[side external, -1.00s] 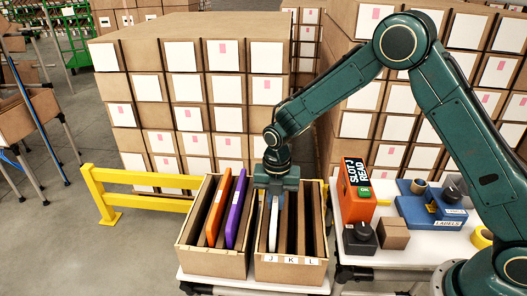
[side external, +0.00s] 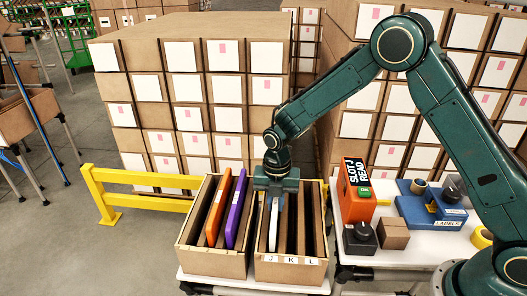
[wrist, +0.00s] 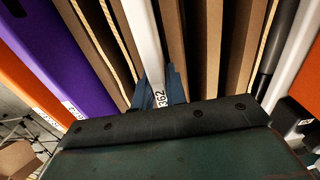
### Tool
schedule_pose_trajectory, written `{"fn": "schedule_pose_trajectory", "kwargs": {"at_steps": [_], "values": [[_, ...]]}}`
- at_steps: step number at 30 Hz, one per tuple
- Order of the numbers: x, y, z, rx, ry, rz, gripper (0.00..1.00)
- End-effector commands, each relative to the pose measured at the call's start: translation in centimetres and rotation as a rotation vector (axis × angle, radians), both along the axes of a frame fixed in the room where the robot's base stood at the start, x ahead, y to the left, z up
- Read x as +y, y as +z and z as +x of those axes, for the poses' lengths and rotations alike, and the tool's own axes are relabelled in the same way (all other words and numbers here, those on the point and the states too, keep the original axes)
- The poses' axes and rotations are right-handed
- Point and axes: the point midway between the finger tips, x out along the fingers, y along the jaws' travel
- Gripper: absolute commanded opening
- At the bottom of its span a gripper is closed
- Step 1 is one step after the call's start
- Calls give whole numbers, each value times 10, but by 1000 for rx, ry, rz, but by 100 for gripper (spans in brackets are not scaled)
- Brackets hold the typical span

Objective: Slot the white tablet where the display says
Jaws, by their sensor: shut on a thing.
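The white tablet (side external: 273,225) stands on edge in the right-hand carton (side external: 290,271), between its dividers and in line with the J label at the front. My gripper (side external: 275,190) is over this carton, shut on the tablet's upper edge. The wrist view shows the tablet (wrist: 143,38) running between my fingers (wrist: 160,88), with a number label at its near end. How deep its lower edge sits is hidden.
The left carton (side external: 210,263) holds an orange tablet (side external: 219,208) and a purple tablet (side external: 236,210). Slots by K and L look empty. A white table (side external: 385,261) at right holds boxes and tape. Yellow rail (side external: 140,180) and stacked cartons stand behind.

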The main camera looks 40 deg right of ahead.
Motion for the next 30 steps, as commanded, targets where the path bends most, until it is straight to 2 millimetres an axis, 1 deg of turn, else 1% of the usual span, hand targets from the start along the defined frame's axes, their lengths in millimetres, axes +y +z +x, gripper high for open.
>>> {"fn": "schedule_pose_trajectory", "kwargs": {"at_steps": [9, 10, 13, 14, 23, 26, 30], "values": [[0, 1, 0, -1, 0, 0, 0], [0, 1, 0, -1, 0, 0, 17], [0, 1, 0, -1, 0, 0, 37], [0, 1, 0, -1, 0, 0, 39], [0, 0, 0, 1, 0, 0, 39], [0, 2, 0, 0, 0, 0, 39], [0, 12, 1, -2, 0, 1, 39]]}}
